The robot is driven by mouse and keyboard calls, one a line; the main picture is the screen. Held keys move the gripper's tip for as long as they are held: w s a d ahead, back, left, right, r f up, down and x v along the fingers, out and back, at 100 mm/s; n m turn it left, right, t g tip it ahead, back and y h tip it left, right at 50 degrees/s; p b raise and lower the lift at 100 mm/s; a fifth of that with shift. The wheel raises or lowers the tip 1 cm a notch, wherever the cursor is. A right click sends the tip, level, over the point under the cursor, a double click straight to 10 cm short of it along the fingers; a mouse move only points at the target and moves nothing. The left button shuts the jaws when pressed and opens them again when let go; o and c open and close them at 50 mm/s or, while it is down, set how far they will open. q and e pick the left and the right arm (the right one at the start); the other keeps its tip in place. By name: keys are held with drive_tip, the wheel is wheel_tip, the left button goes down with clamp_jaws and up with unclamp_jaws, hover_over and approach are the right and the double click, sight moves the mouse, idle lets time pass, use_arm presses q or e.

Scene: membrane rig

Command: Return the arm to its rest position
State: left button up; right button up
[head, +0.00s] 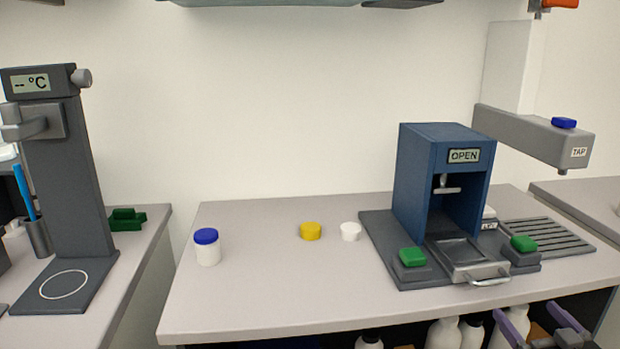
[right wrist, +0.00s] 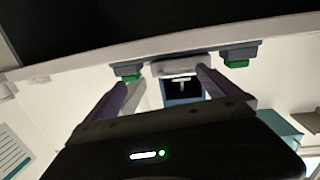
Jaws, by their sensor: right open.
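My right gripper (head: 540,325) is at the lower right of the head view, low in front of the bench's front edge. Its two fingers stand apart with nothing between them. In the right wrist view the open fingers (right wrist: 165,88) frame the front of the blue press. The blue press (head: 409,190) stands on the bench with "OPEN" on its display. Its drawer handle (head: 489,281) and two green buttons (head: 412,257) (head: 524,243) face the front. My left gripper does not show.
The bench (head: 270,290) also bears a white jar with a blue lid (head: 207,247), a yellow cap (head: 311,231) and a white cap (head: 351,231). A tap arm (head: 530,135) overhangs a drain grate (head: 548,238). White bottles (head: 443,333) stand under the bench near my right gripper.

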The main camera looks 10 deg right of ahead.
wheel_tip(320, 180, down, 15)
drive_tip(key=a+m+g+h+p, duration=0.1)
drive_tip(key=a+m+g, duration=0.1)
drive_tip(key=m+g, duration=0.25)
drive_tip(key=s+a+f+g+y+p, duration=0.25)
drive_tip(key=a+f+g, duration=0.25)
drive_tip(key=a+f, duration=0.9)
drive_tip(key=s+a+f+n+g+y+p, duration=0.1)
drive_tip(key=s+a+f+g, duration=0.1)
drive_tip(key=s+a, duration=0.3)
drive_tip(key=s+a+f+n+g+y+p, duration=0.1)
drive_tip(key=s+a, duration=0.4)
drive_tip(key=a, duration=0.8)
drive_tip(key=s+a+f+n+g+y+p, duration=0.1)
drive_tip(key=s+a+f+g+y, duration=0.2)
drive_tip(key=a, duration=0.7)
drive_tip(key=s+g, duration=0.1)
drive_tip(key=s, duration=0.1)
drive_tip(key=shift+s+f+n, duration=0.2)
drive_tip(key=shift+s+n, duration=0.1)
drive_tip(key=shift+n, duration=0.05)
drive_tip(key=shift+a, duration=0.1)
